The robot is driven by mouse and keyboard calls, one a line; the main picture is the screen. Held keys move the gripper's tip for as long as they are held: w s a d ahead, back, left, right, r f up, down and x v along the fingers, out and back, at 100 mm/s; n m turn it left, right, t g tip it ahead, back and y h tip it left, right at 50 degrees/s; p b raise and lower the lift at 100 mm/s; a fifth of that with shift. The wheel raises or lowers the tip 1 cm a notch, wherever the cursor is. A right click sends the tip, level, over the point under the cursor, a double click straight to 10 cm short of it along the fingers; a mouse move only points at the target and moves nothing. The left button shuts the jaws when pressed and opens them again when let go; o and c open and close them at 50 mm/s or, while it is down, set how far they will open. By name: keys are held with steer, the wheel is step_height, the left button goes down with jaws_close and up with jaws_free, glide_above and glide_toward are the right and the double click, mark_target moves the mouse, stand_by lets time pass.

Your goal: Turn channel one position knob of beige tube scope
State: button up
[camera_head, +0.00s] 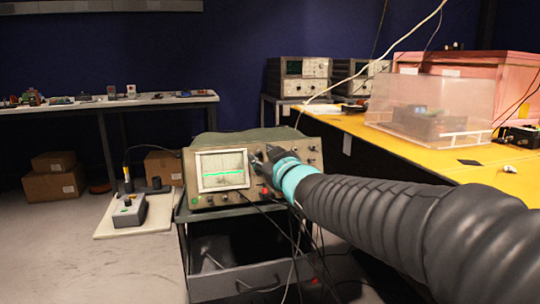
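The beige tube scope (190,172) stands on a dark cart in the middle of the view. Its lit screen (222,170) shows a green trace, and knobs line the panel to the right of the screen. My arm comes in from the lower right. My gripper (259,166) is at the panel just right of the screen, over the knob area. The gripper and arm hide much of the knobs there, so I cannot tell which knob it is at or whether it touches one. Its fingers are too small and dark to tell open from shut.
The dark cart (235,283) has cables hanging in front. A grey box with a knob (129,212) sits on a pale board at left. A yellow table (395,150) at right holds a clear case (385,115). Other scopes (298,77) stand behind. Floor at left is mostly clear.

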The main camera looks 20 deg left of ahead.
steer(key=shift+w+a, duration=0.3)
steer(key=shift+w, duration=0.05)
jaws_close()
steer(key=shift+r+n+g+p, duration=0.1)
steer(key=shift+n+g+p, duration=0.2)
steer(key=shift+n+p, duration=0.3)
jaws_free()
